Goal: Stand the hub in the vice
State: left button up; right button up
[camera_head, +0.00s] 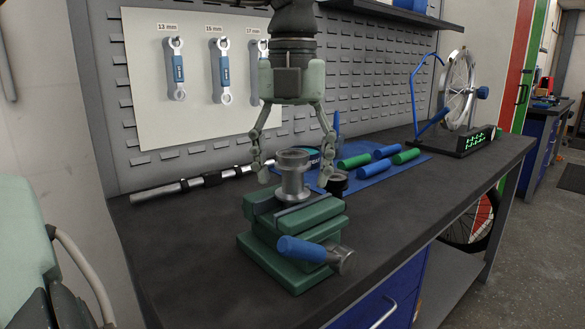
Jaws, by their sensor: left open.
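The grey metal hub (293,176) stands upright at the green vice (290,249), with its wide flange on top. Its lower end is at the vice jaws; how deep it sits between them I cannot tell. The vice has a blue-gripped handle (302,249) at its front. My left gripper (295,173) points down from above, open, with one finger on each side of the hub. The fingers look apart from the hub, though the depth is hard to judge. My right gripper is not in view.
A blue mat (413,157) with green and blue handles lies behind and right of the vice. A long metal bar tool (190,186) lies along the wall. A wheel stand (459,140) is at the far right. The bench right of the vice is clear.

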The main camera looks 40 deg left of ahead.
pick_arm(q)
notch_tip(320, 180, up, 12)
dwell(0.6)
